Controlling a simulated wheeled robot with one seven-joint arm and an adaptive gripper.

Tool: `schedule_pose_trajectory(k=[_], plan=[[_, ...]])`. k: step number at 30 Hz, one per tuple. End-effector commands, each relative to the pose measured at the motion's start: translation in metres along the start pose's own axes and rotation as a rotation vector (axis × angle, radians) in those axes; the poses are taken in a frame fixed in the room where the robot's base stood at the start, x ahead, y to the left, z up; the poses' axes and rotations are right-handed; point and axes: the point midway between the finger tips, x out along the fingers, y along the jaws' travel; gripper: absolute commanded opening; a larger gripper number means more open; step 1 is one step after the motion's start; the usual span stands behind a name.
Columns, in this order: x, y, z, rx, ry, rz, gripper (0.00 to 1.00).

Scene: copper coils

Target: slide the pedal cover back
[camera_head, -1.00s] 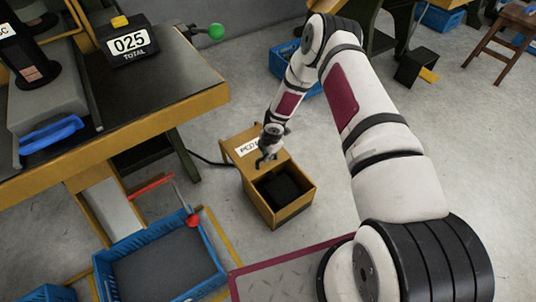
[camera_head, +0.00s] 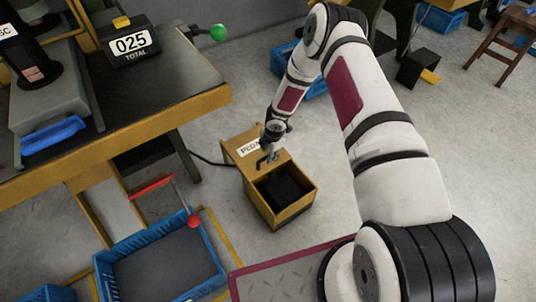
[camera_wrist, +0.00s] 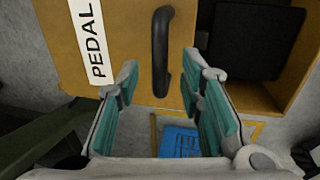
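The yellow pedal cover (camera_head: 239,140) lies on top of a yellow box (camera_head: 266,210) on the floor. In the wrist view the cover (camera_wrist: 120,20) carries a white label (camera_wrist: 90,40) reading PEDAL and a black bar handle (camera_wrist: 161,50). Beside the cover the box is open, and a dark pedal (camera_head: 284,187) shows inside; it also shows in the wrist view (camera_wrist: 258,38). My gripper (camera_head: 267,162) is over the cover near the opening. In the wrist view my gripper (camera_wrist: 166,76) is open, with the handle's near end between its teal-padded fingers, gaps on both sides. Contact cannot be told.
A workbench (camera_head: 150,105) with a counter (camera_head: 130,42) stands at the left. A blue crate (camera_head: 160,270) and a red-knobbed lever (camera_head: 193,220) are left of the box. Another blue crate (camera_head: 310,85) lies behind. Floor right of the box is clear up to my arm.

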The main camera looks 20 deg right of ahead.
Motion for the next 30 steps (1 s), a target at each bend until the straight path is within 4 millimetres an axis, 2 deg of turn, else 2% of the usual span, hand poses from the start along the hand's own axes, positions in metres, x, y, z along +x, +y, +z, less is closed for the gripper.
schedule_pose_trajectory(k=[9, 15, 20, 30], plan=[[-0.064, 0.001, 0.001, 0.003, -0.002, 0.001, 0.35], [-0.09, 0.001, 0.001, 0.003, -0.001, 0.002, 0.35], [-0.098, 0.0, 0.0, 0.001, -0.001, 0.0, 0.35], [-0.098, 0.0, 0.0, 0.001, -0.001, 0.0, 0.35]])
